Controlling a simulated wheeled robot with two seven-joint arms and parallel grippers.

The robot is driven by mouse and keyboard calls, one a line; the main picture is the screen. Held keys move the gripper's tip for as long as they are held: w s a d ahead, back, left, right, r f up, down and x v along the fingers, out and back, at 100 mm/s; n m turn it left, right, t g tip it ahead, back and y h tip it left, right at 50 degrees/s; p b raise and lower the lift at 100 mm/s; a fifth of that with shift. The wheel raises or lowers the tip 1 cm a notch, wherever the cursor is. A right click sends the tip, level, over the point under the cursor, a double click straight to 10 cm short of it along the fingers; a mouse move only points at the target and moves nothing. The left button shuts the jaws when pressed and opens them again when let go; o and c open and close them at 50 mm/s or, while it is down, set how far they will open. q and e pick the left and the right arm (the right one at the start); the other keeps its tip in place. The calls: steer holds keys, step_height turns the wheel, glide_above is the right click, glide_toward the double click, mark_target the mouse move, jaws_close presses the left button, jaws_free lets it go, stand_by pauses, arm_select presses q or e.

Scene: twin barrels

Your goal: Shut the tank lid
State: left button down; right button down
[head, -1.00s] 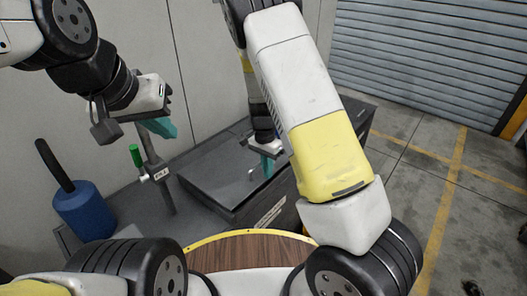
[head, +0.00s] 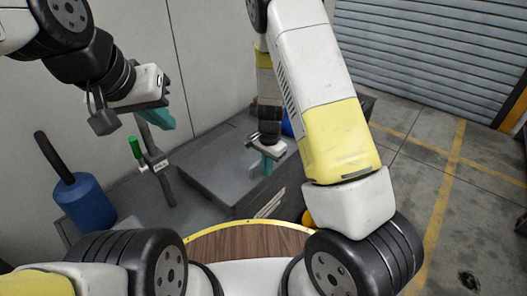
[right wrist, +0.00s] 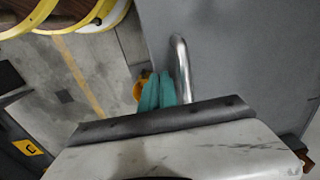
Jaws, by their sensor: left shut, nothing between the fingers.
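The tank lid (head: 212,165) is a flat dark grey panel on the grey tank in the middle of the head view. It looks nearly flat; I cannot tell whether a gap remains under it. In the right wrist view the grey surface (right wrist: 235,50) carries a bent metal handle (right wrist: 181,65). My right gripper (head: 268,163) is over the lid's right part. Its teal fingers (right wrist: 157,92) are together, just left of the handle, with nothing seen between them; contact is unclear. My left gripper (head: 161,120) is shut and empty, raised near the wall.
A post with a green-topped handle (head: 135,148) stands left of the lid. A blue cylinder with a black bar (head: 85,203) is farther left. A round wooden top with yellow rim (head: 250,240) is in front. Open floor (head: 440,190) lies right, before a shutter.

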steer(key=s+d+r+n+t+y, duration=0.15)
steer(key=s+r, duration=0.25)
steer(key=r, duration=0.9)
steer(key=s+d+r+n+t+y, duration=0.1)
steer(key=s+r+n, duration=0.25)
steer(key=r, duration=0.95)
steer(key=s+d+r+n+t, duration=0.1)
steer(key=s+d+r+n, duration=0.1)
steer(key=s+r, duration=0.2)
steer(key=s+d+r+n+t, duration=0.2)
steer(key=s+r, duration=0.2)
steer(key=s, duration=0.5)
steer(key=shift+s+r+n+h, duration=0.15)
steer(key=shift+r+n+h, duration=0.15)
steer(key=shift+h, duration=0.05)
steer(key=shift+d, duration=0.1)
